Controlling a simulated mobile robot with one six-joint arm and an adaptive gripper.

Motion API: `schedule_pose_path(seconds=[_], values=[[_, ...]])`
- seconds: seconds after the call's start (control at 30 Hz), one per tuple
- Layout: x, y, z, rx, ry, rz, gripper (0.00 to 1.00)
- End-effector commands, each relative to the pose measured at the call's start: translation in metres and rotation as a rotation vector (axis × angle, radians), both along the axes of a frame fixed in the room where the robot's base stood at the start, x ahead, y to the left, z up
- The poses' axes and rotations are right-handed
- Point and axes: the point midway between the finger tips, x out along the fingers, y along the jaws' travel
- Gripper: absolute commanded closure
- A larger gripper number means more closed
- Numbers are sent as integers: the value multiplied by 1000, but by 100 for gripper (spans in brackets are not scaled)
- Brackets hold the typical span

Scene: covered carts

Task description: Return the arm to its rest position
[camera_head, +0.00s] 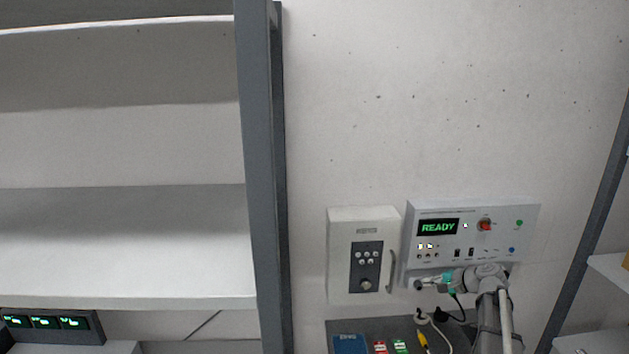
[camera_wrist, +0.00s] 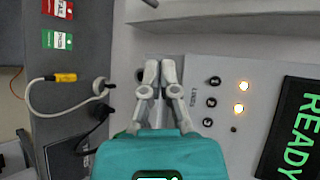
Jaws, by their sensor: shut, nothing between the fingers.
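My arm reaches in from the lower right in the head view, and my gripper (camera_head: 424,285) is just below the front of a grey control box (camera_head: 468,264). The box has a green READY display, a red knob and small buttons. In the wrist view my gripper (camera_wrist: 159,66) has its two grey fingers close together and pointing up the picture, with nothing between them. The READY display (camera_wrist: 297,130) and two lit yellow buttons show to its right. Whether the fingers touch the box cannot be told.
A white keypad box (camera_head: 342,256) with a handle is left of the control box. Below are a grey surface with a yellow plug (camera_wrist: 66,77), a black cable, and red and green cards (camera_wrist: 57,40). A grey shelf post (camera_head: 262,180) stands left. The wall above is clear.

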Motion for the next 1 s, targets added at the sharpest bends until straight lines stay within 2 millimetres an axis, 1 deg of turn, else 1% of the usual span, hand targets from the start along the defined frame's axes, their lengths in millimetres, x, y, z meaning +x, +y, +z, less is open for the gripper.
schedule_pose_path(seconds=[0.03, 0.17, 0.2, 0.3, 0.37, 0.5, 0.7, 0.8, 0.9, 1.0], values=[[-9, 18, -14, -38, 12, 36, 100], [-31, 59, -45, -165, 49, 146, 100], [-40, 72, -55, -208, 62, 185, 100], [-62, 101, -80, -321, 92, 285, 100], [-76, 117, -94, -388, 109, 344, 100], [-110, 148, -125, -542, 149, 487, 100], [-162, 179, -162, -758, 203, 686, 100], [-185, 188, -176, -858, 229, 777, 100], [-204, 194, -185, -942, 251, 852, 100], [-217, 197, -190, -1003, 267, 904, 100]])
